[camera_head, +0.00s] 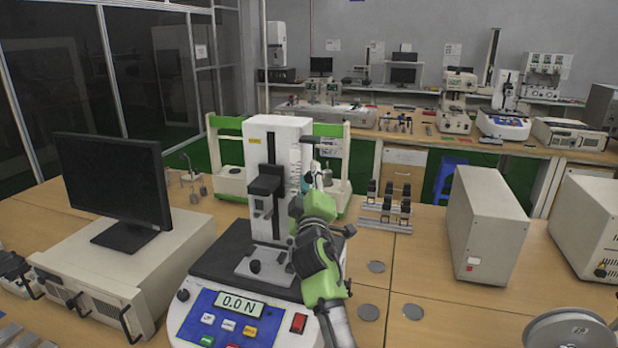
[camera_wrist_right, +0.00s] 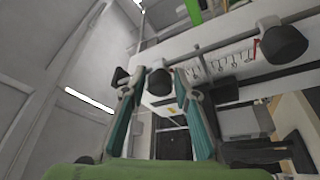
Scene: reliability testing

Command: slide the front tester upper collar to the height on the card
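The front tester (camera_head: 278,140) has a white column, a black carriage on its front and a blue panel reading 0.0 N. My right gripper (camera_head: 318,177) is at the column's right side, at upper-middle height. In the right wrist view its two teal-padded fingers (camera_wrist_right: 160,78) are apart, with a dark round knob (camera_wrist_right: 160,83) between their tips; contact is unclear. Another dark knob (camera_wrist_right: 283,43) sits farther right along the side of the white column. Which knob belongs to the upper collar is unclear. I cannot make out a readable height card. My left gripper is not in view.
A monitor (camera_head: 115,185) on a beige instrument (camera_head: 120,270) stands left of the tester. A green-and-white frame (camera_head: 227,160) is behind it. A rack of dark weights (camera_head: 388,205) and a beige box (camera_head: 487,225) are to the right. Bench space between them holds flat grey discs.

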